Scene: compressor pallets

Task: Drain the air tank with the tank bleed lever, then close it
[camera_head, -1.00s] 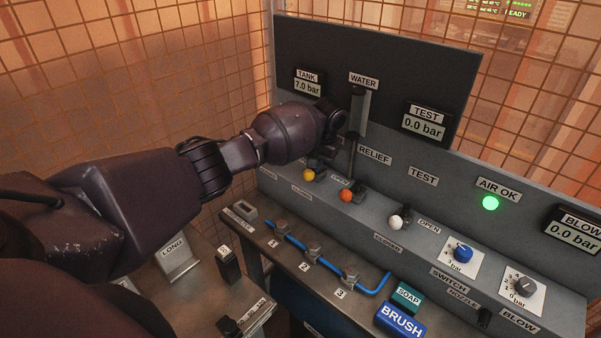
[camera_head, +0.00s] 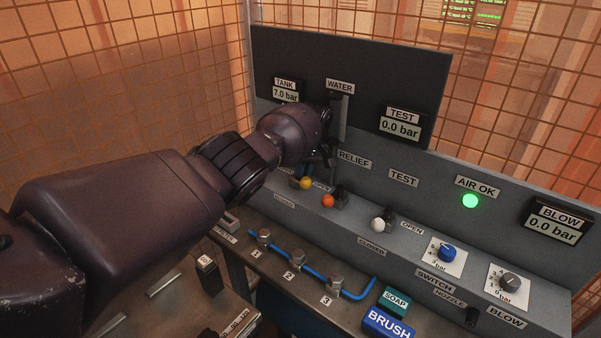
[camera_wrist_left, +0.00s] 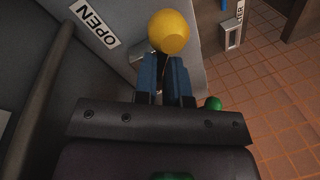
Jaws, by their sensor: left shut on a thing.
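The yellow-knobbed lever (camera_head: 306,183) is at the left end of the grey panel's ledge; its name label is hidden behind my arm. In the left wrist view its yellow knob (camera_wrist_left: 168,32) stands just beyond the blue fingertips, beside an OPEN label (camera_wrist_left: 95,20). My left gripper (camera_wrist_left: 166,78) is shut on the lever below the knob. In the head view the gripper (camera_head: 318,172) is partly hidden behind its own wrist. The TANK display (camera_head: 286,94) reads 7.0 bar. My right gripper is out of view.
Close to the right of the yellow knob is an orange-knobbed lever (camera_head: 328,200), then a white-knobbed one (camera_head: 377,224). The WATER column (camera_head: 340,118) rises right behind my gripper. A blue pipe (camera_head: 317,274) with several fittings, a SOAP block (camera_head: 394,301) and a BRUSH block (camera_head: 388,323) lie in front.

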